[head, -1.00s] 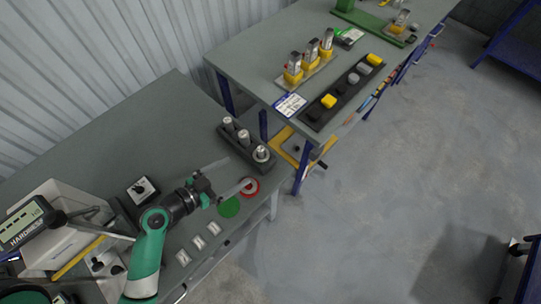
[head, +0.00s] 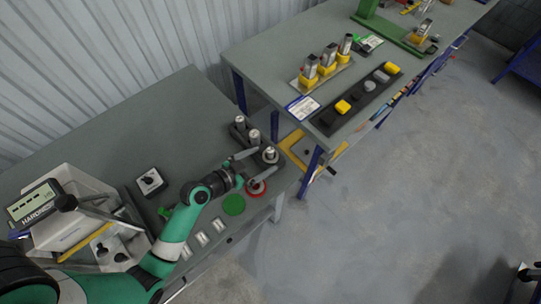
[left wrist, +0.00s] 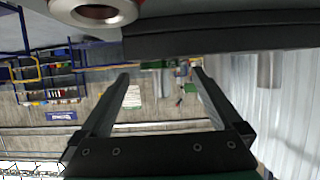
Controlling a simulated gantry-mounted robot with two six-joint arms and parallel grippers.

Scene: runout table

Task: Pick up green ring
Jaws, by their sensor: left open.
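A flat green disc (head: 234,205) lies on the near table, just left of a red disc. I see no hole in it. A smaller bright green patch (head: 165,212) shows behind my left arm, mostly hidden, and I cannot tell its shape. My left gripper (head: 270,161) is open, its two fingers spread close to the front post of a dark block, with the red disc beside the lower finger. The left wrist view shows the open fingers (left wrist: 161,72) with nothing held between them. My right gripper is out of view.
The dark block (head: 240,138) carries several metal posts. The red disc (head: 257,188) bears a silver ring (left wrist: 97,10). A second table (head: 290,50) stands beyond a gap.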

